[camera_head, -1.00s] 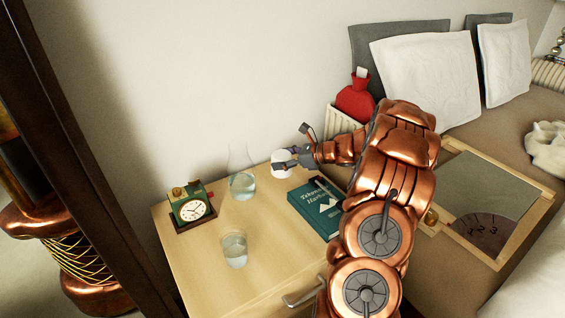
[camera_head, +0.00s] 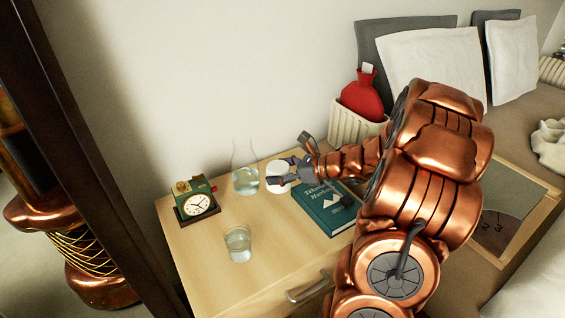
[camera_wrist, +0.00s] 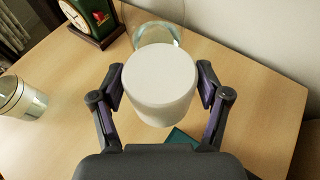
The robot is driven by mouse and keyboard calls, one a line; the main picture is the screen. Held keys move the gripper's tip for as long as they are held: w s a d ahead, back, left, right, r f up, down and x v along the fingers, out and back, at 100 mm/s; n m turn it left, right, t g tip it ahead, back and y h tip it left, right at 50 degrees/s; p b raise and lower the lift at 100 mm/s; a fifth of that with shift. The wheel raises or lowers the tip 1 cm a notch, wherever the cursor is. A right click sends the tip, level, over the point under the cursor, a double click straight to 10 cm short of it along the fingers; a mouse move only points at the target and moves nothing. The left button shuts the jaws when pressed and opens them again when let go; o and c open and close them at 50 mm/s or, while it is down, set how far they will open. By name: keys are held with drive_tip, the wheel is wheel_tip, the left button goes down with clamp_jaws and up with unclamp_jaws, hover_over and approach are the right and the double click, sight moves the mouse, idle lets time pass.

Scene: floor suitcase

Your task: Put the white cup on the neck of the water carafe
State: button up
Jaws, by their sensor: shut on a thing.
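The white cup (camera_wrist: 160,85) is between the two fingers of my gripper (camera_wrist: 161,90) in the wrist view, with a flat round face towards the camera. My gripper (camera_head: 290,176) is shut on the cup (camera_head: 276,174), which shows just right of the carafe in the head view. The clear glass water carafe (camera_head: 245,180) stands upright on the bedside table, with water in its lower part. In the wrist view the carafe (camera_wrist: 158,33) is just beyond the cup and partly hidden by it. I cannot tell how high the cup is above the table.
On the wooden table (camera_head: 195,265) stand a green clock (camera_head: 197,204) to the left, a glass of water (camera_head: 237,243) in front, and a teal book (camera_head: 328,208) below my gripper. A red hot-water bottle (camera_head: 363,97) is behind. The table's front left is clear.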

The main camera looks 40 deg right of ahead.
drive_tip(key=shift+s+a+r, duration=0.2)
drive_tip(key=shift+s+a, duration=0.95)
drive_tip(key=shift+a, duration=0.05)
